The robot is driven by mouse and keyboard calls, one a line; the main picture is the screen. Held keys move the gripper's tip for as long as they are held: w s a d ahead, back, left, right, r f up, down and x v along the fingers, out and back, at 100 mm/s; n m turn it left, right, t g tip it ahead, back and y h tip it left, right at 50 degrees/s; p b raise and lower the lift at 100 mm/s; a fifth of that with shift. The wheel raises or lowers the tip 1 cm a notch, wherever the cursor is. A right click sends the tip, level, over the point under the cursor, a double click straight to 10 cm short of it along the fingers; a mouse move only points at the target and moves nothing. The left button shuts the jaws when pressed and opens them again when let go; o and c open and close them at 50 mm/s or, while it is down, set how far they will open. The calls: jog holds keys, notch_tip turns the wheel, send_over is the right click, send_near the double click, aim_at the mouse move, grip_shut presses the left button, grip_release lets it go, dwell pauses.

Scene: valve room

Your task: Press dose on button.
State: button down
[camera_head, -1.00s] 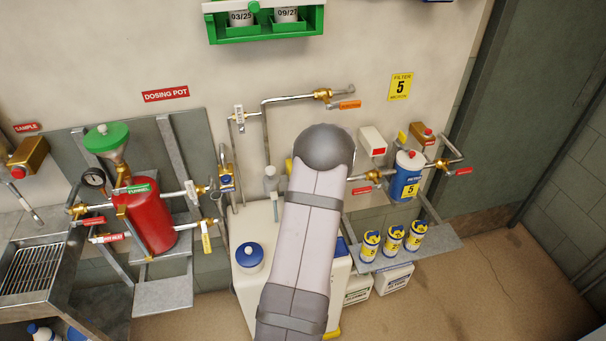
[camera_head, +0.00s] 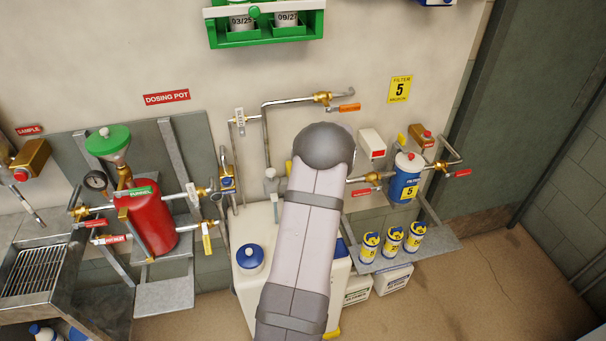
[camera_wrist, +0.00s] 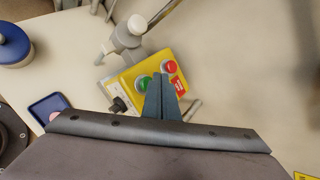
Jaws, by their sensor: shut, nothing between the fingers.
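In the wrist view a yellow control box (camera_wrist: 132,78) carries a green button (camera_wrist: 142,83), a red button (camera_wrist: 169,66) and a black knob (camera_wrist: 119,104). A red label (camera_wrist: 178,86) sits below the red button. Any lettering for dose on is too small to read. My gripper (camera_wrist: 161,78) is shut and empty, its fingertips over the box between the green and red buttons, overlapping the green button's right edge. I cannot tell whether they touch. In the head view my arm hides the gripper and nearly all of the box; only a yellow sliver (camera_head: 289,168) shows.
A grey pump fitting (camera_wrist: 130,32) rises just behind the box. Pipes and a blue filter housing (camera_head: 405,178) are to the right, a red dosing pot (camera_head: 150,220) to the left.

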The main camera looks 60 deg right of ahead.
jog(key=shift+r, duration=0.1)
notch_tip(320, 180, up, 5)
jog(key=p, duration=0.3)
jog(key=shift+p, duration=0.4)
dwell(0.8)
